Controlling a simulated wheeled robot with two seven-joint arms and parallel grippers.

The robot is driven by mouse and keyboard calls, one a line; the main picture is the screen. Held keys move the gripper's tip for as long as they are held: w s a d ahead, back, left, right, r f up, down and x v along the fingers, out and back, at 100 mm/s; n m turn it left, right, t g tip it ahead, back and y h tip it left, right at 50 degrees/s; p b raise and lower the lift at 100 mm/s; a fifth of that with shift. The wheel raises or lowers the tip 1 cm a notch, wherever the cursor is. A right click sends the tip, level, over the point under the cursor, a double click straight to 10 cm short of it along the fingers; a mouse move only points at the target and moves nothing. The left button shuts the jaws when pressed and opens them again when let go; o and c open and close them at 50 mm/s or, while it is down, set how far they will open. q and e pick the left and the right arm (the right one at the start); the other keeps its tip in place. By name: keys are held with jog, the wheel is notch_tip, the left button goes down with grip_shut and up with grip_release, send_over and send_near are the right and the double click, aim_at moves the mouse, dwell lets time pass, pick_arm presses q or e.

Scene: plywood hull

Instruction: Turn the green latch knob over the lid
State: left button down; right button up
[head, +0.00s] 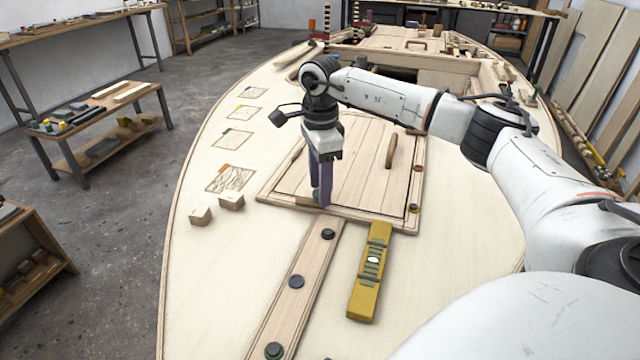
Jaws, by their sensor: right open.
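The lid (350,170) is a pale plank hatch cover with a wooden handle (391,150), lying in its frame on the deck. My right gripper (319,196) points down at the lid's near left corner. Its jaws are open, with the fingers around or right beside a small green latch knob (316,194). The fingers hide most of the knob, so I cannot tell whether they touch it or which way it is turned. My left gripper is not in view.
A plank with dark round knobs (296,281) runs toward me. Two small wood blocks (231,201) and several patterned sheets (230,179) lie left. Deck between them is clear.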

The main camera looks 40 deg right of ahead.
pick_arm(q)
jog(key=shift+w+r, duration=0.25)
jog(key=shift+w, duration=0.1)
pick_arm(e)
jog(key=c, duration=1.1)
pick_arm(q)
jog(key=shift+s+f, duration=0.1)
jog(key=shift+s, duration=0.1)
